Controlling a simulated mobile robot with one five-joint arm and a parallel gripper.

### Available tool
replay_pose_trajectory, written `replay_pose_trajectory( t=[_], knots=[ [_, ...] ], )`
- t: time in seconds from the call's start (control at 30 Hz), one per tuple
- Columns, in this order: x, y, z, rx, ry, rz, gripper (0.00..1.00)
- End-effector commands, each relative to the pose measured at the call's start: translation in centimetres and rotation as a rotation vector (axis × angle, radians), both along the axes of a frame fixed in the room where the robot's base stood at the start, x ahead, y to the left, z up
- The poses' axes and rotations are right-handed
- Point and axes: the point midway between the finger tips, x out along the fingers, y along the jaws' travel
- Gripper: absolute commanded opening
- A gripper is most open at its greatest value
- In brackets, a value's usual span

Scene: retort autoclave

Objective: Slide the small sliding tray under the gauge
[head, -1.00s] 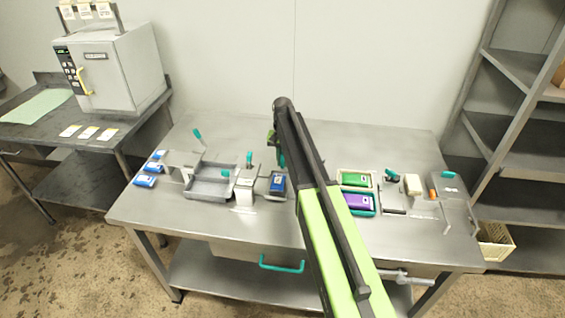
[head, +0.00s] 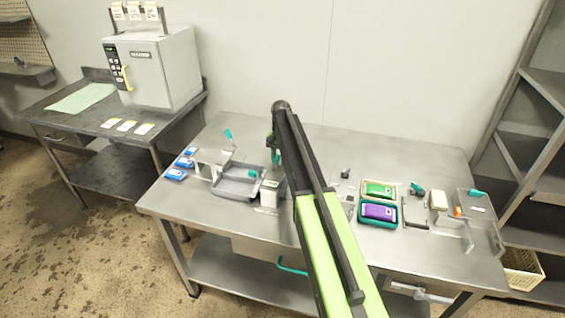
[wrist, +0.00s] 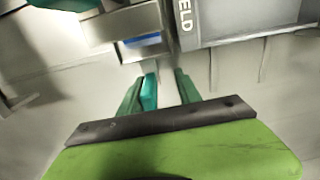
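A shallow grey tray (head: 226,190) with a teal knob (head: 252,174) lies on the steel table left of my arm. At the right is another grey tray (head: 466,206) with a teal handle (head: 477,193). I cannot tell for sure which one is the small sliding tray, and I cannot make out the gauge. My gripper (wrist: 168,90) shows in the wrist view with its fingers apart. A teal piece (wrist: 150,92) stands between them, close to the left finger; I cannot tell whether it touches. In the head view my arm covers the table's middle.
A pale block (head: 270,193) stands right of the left tray. Blue packs (head: 175,175) lie at the table's left end. Green (head: 380,189) and purple (head: 379,211) packs sit in trays right of my arm. A steel shelf rack (head: 540,110) borders the right.

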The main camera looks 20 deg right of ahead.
Motion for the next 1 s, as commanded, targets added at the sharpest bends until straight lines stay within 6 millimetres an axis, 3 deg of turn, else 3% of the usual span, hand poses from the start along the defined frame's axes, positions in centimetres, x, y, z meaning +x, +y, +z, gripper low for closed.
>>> replay_pose_trajectory(
  t=[0.3,0.47,1.0],
  knots=[
    [-0.2,-0.8,0.1,-0.002,0.002,-0.009,0.36],
    [-0.2,-1.0,1.4,-0.003,0.003,-0.010,0.36],
    [-0.1,-0.9,13.1,-0.002,0.002,-0.009,0.36]
  ],
)
